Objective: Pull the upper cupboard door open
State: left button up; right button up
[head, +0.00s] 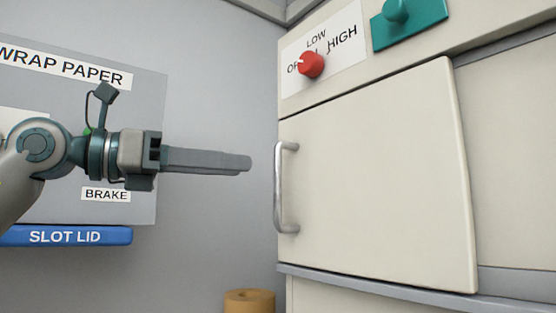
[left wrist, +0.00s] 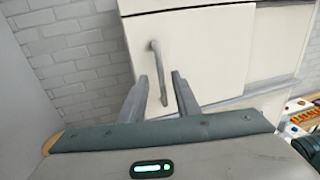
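The upper cupboard door (head: 375,180) is a cream panel that looks closed. Its upright grey bar handle (head: 281,190) is near the door's left edge. My left gripper (head: 246,163) points right at the handle, level with its upper half, with a small gap in the head view. In the left wrist view, the two fingers (left wrist: 160,82) are spread apart with nothing held between them. There the handle (left wrist: 155,60) on the door (left wrist: 205,45) lies ahead, lined up with the gap between the fingers. My right gripper is not in view.
Above the door are a red knob (head: 311,65) and a teal plate with a knob (head: 409,22). A grey panel with labels (head: 145,120) and a blue slot lid (head: 66,236) are at left. A tan roll (head: 249,301) stands below.

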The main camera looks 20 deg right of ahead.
pick_arm(q)
jog(key=d+p, duration=0.1)
jog(key=d, duration=0.2)
jog(key=w+d+p, duration=0.1)
jog(key=d, duration=0.2)
jog(key=d+p, duration=0.1)
jog(key=d, duration=0.2)
jog(key=shift+w, duration=0.25)
jog(key=shift+c, duration=0.5)
grip_shut()
